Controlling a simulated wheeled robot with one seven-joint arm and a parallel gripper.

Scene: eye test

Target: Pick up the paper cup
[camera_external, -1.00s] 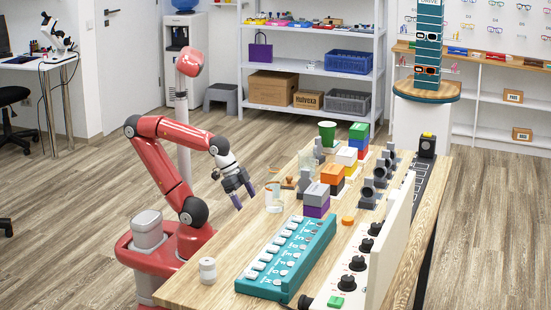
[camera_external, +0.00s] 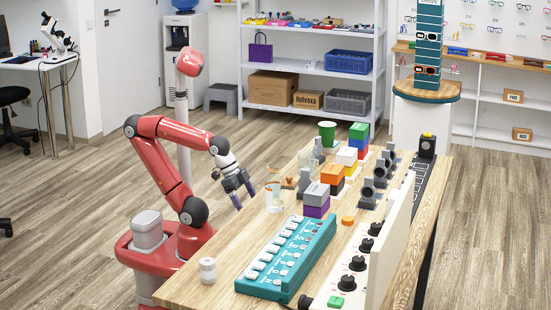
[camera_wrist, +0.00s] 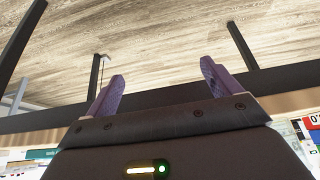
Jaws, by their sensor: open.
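A green cup (camera_external: 327,133), which looks like the paper cup, stands upright near the far end of the wooden table (camera_external: 225,270). My gripper (camera_external: 244,196) is at the table's left edge, well to the left of the cup and nearer the camera. Its two purple fingers are apart, with nothing between them. In the wrist view the open fingers (camera_wrist: 160,85) show against the wooden floor, and the cup cannot be made out there.
A clear glass (camera_external: 274,197) stands close to the right of my gripper. Stacked coloured boxes (camera_external: 331,172) and grey stands (camera_external: 368,192) fill the table's middle. A teal key box (camera_external: 288,258) lies in front. A small white jar (camera_external: 207,270) stands at the near left corner.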

